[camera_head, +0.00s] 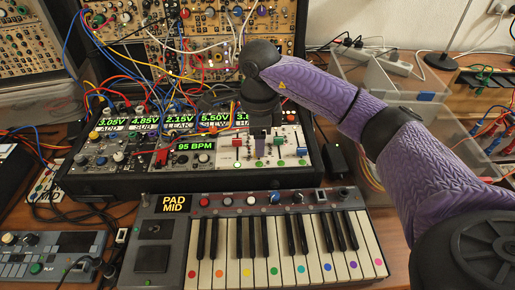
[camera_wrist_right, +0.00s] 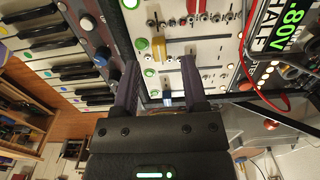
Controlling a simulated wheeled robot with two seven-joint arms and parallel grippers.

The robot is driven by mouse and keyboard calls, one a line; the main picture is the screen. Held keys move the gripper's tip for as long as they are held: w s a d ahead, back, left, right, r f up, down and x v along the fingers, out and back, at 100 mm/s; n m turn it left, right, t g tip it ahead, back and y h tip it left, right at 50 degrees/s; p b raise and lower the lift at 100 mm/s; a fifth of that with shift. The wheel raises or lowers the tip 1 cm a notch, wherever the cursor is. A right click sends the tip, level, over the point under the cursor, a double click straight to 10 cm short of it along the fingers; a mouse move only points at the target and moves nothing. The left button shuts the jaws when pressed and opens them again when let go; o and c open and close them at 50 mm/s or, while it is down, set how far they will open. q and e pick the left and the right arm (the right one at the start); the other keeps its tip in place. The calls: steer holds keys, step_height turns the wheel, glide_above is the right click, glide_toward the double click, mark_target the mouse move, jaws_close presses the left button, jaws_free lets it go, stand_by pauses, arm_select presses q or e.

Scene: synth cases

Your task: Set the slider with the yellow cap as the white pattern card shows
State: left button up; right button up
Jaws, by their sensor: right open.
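The yellow cap (camera_wrist_right: 168,51) shows in the right wrist view as a yellow block on the pale slider panel (camera_wrist_right: 200,48), just beyond and between my two fingertips. My right gripper (camera_wrist_right: 160,63) is open with nothing between its fingers. My left gripper is not in view.
A keyboard (camera_head: 262,240) with coloured dots stands in front of the synth case (camera_head: 180,182). Many patch cables (camera_head: 160,75) hang left of and behind my right gripper. A small blue-grey device (camera_head: 45,256) sits at the front left. A clear bin (camera_head: 405,90) stands behind my right arm.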

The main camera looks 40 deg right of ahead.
step_height(320, 180, down, 3)
steer(key=shift+r+b, duration=0.1)
steer(key=shift+b, duration=0.2)
steer(key=shift+r, duration=0.1)
jaws_close()
stand_by(0.7)
stand_by(0.4)
